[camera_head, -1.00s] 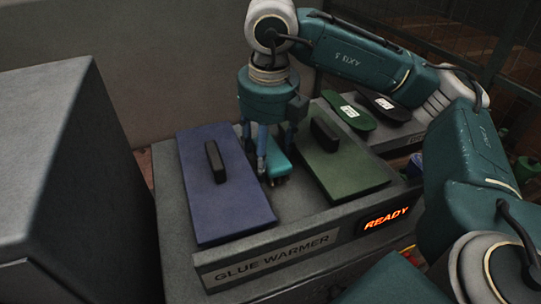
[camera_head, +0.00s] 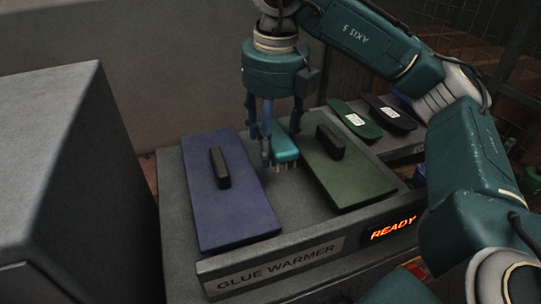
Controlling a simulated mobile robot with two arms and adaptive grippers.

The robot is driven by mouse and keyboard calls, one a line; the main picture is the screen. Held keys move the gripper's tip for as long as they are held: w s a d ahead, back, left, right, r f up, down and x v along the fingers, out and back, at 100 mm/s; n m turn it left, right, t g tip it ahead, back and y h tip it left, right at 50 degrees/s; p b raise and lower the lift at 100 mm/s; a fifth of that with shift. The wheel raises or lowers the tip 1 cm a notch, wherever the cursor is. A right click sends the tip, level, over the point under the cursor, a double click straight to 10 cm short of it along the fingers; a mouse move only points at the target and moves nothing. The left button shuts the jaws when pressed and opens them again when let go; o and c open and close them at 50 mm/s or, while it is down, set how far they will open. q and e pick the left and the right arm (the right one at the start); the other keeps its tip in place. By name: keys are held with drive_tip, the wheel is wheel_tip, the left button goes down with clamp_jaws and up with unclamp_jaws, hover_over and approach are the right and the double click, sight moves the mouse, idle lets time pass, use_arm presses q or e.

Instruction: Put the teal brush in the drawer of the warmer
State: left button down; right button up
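The teal brush (camera_head: 285,149) is held above the top of the glue warmer (camera_head: 283,201), between the blue lid and the green lid. Its pale bristles point down. My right gripper (camera_head: 277,142), on the arm from the right, points down with its fingers around the brush and appears shut on it. The far fingers are partly hidden. The warmer's front carries a "GLUE WARMER" label and a lit "READY" sign (camera_head: 392,229). I cannot make out a drawer; the lower front is cut off or behind my arm. My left gripper is not in view.
The blue lid (camera_head: 240,205) and green lid (camera_head: 352,178), each with a black handle, lie on the warmer. A green insole (camera_head: 354,119) and a black one (camera_head: 390,112) lie on a grey surface behind right. A big grey box (camera_head: 75,180) stands at the left.

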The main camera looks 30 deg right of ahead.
wheel_tip(320, 180, up, 14)
drive_tip(key=p, duration=0.3)
drive_tip(key=shift+r, duration=0.25)
drive_tip(key=shift+s+f, duration=0.1)
